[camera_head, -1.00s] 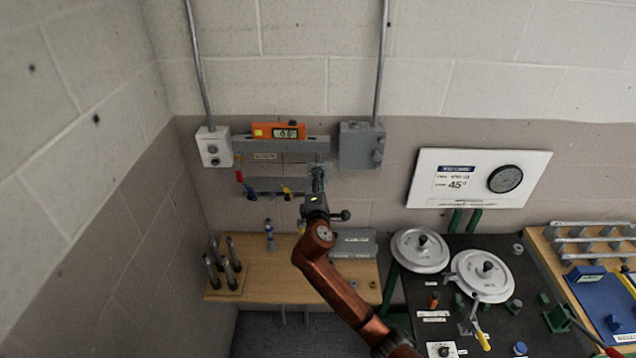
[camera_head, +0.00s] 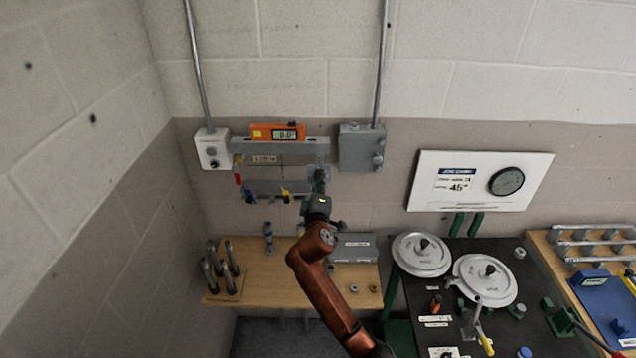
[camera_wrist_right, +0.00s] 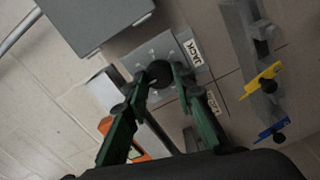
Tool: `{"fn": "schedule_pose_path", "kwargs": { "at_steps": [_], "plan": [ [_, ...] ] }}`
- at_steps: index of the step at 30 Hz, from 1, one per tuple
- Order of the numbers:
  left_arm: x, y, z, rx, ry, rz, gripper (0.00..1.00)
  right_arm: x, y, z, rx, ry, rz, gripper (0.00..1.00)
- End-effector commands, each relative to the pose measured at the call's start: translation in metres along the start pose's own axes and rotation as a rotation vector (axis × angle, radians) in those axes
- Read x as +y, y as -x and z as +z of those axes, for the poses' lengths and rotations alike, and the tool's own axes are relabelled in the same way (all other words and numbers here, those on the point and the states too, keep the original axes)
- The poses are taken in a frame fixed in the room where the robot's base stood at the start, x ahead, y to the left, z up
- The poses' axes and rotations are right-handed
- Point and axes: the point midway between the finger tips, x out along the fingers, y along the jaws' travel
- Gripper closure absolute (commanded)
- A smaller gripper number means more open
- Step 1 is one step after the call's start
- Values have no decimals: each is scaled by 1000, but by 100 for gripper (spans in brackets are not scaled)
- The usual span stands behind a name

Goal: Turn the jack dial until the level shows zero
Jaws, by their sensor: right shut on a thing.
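The orange digital level (camera_head: 277,132) sits on a grey bar on the wall; its small display appears to read 0.0. The black jack dial (camera_wrist_right: 159,72) is on a grey plate (camera_wrist_right: 150,55) beside a white JACK label (camera_wrist_right: 193,52) in the right wrist view. My right gripper (camera_wrist_right: 161,82) has its green fingers on both sides of the dial and is shut on it. In the head view my right gripper (camera_head: 319,183) reaches the right end of the bars and hides the dial. My left gripper is not in view.
A grey box (camera_head: 361,147) is on the wall just right of the dial area, a white box (camera_head: 212,148) to the left. The wooden shelf (camera_head: 262,288) holds metal posts and small parts.

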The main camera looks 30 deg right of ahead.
Motion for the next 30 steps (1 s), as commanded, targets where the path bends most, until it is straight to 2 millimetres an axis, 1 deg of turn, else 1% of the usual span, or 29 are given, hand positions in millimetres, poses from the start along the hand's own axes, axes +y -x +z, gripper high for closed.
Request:
{"fn": "schedule_pose_path", "kwargs": {
  "at_steps": [1, 8, 9, 15, 16, 25, 28, 30],
  "plan": [
    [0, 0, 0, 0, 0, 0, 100, -2, 0, 0, -1, -1, -4, 100],
    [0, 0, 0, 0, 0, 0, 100, -2, 0, 0, -1, 1, -4, 100],
    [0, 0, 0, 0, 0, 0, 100, -2, 0, 0, -1, 1, -4, 74],
    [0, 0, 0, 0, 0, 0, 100, -2, 0, 0, -1, 1, -3, 60],
    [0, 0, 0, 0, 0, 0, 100, -1, 0, 0, -1, 1, -2, 59],
    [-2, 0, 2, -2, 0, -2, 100, -1, 2, 0, 0, 1, -1, 59],
    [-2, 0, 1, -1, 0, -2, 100, -1, 11, 0, 0, 1, -1, 59],
    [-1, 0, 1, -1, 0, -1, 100, -1, 22, 0, 1, -1, -1, 59]
  ]
}}
